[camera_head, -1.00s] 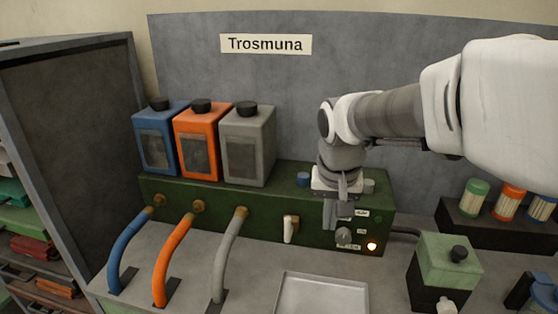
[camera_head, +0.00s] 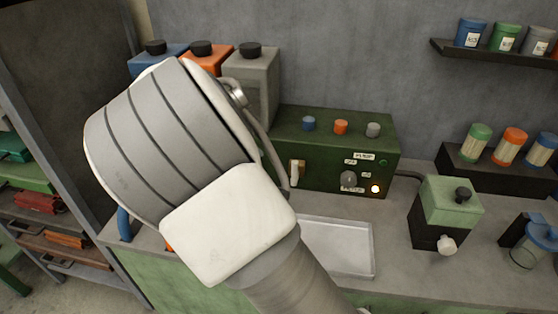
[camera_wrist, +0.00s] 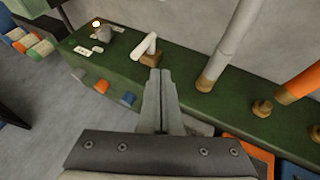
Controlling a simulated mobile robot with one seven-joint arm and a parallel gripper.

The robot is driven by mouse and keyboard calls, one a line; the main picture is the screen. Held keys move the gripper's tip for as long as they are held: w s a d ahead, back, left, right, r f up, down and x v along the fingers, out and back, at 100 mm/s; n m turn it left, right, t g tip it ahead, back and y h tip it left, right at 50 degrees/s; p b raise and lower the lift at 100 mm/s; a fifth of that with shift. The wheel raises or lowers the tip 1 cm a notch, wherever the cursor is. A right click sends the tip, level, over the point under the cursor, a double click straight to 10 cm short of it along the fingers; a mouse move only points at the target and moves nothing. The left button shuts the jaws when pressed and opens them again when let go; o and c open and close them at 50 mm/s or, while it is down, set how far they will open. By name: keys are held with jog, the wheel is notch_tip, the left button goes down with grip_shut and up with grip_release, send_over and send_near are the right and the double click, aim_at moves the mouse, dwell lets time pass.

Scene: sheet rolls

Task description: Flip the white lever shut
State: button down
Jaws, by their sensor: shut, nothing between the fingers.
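The white lever (camera_wrist: 147,45) sits on a small brown mount on the front of the green pump box (camera_wrist: 190,97). In the wrist view it sticks out at a slant from the mount. The lever (camera_head: 294,172) also shows in the head view, just right of my arm, on the front of the green box (camera_head: 330,125). My gripper (camera_wrist: 160,75) is shut and empty, its fingertips close to the lever's mount; I cannot tell whether they touch. In the head view my arm hides the gripper.
A grey hose (camera_wrist: 230,45) and an orange hose (camera_wrist: 302,84) run beside the lever. A grey knob (camera_head: 348,178) and a lit lamp (camera_head: 375,189) are to its right. A metal tray (camera_head: 372,262) lies on the bench below, and a small green-and-black box (camera_head: 447,205) stands right of it.

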aim_at(295, 168)
jog(key=shift+w+a+f, duration=0.1)
jog(key=shift+w+a, duration=0.1)
jog(key=shift+a, duration=0.5)
jog(key=w+d+f, duration=0.3)
jog(key=d+f, duration=0.5)
jog(key=shift+w+d, duration=0.35)
jog(key=shift+w, duration=0.05)
